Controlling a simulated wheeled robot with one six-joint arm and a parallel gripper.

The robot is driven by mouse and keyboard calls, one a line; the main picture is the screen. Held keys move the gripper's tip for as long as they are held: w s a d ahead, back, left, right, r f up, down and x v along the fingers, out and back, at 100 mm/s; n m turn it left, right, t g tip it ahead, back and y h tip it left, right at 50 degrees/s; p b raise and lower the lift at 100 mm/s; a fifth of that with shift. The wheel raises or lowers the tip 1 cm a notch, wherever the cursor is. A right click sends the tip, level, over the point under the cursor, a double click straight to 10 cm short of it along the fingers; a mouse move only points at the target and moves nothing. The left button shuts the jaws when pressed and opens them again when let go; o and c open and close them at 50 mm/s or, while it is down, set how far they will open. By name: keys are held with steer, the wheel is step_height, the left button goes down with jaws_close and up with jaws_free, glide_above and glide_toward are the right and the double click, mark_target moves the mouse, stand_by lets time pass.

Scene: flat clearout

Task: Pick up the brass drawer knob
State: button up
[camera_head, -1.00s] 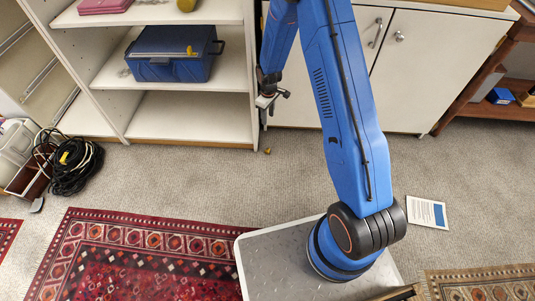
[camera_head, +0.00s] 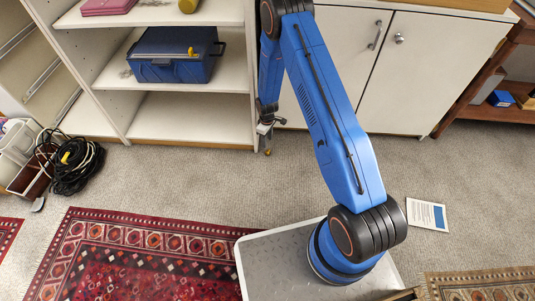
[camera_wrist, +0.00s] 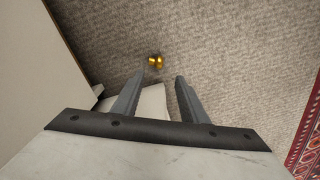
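The brass drawer knob (camera_head: 268,152) is a small gold piece on the grey carpet, just in front of the shelf and cabinet base. In the wrist view the knob (camera_wrist: 156,61) lies a little beyond my fingertips, roughly in line with the gap between them. My gripper (camera_head: 265,131) points down just above the knob in the head view. In the wrist view my gripper (camera_wrist: 160,78) has its two fingers apart with nothing between them. The knob is not touched by either finger in the wrist view.
A white shelf unit (camera_head: 190,118) with a blue toolbox (camera_head: 172,58) stands behind on the left. White cabinet doors (camera_head: 420,70) stand behind on the right. Black coiled cable (camera_head: 75,165) lies at far left. A red rug (camera_head: 140,250) and a paper sheet (camera_head: 427,214) lie on the carpet.

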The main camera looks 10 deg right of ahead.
mark_target(268, 152)
steer(key=shift+d+f, duration=0.1)
steer(key=shift+f, duration=5.1)
steer(key=c, duration=0.9)
steer(key=shift+c, duration=0.2)
steer(key=shift+r, duration=0.15)
steer(key=shift+d+r, duration=0.1)
steer(key=shift+r, duration=0.1)
step_height(268, 152, up, 6)
steer(key=shift+r, duration=0.25)
steer(key=s+d, duration=0.5)
steer(key=s, duration=0.3)
steer(key=s+d, duration=0.5)
steer(key=s, duration=0.3)
steer(key=shift+s+d, duration=0.3)
steer(key=shift+s, duration=0.1)
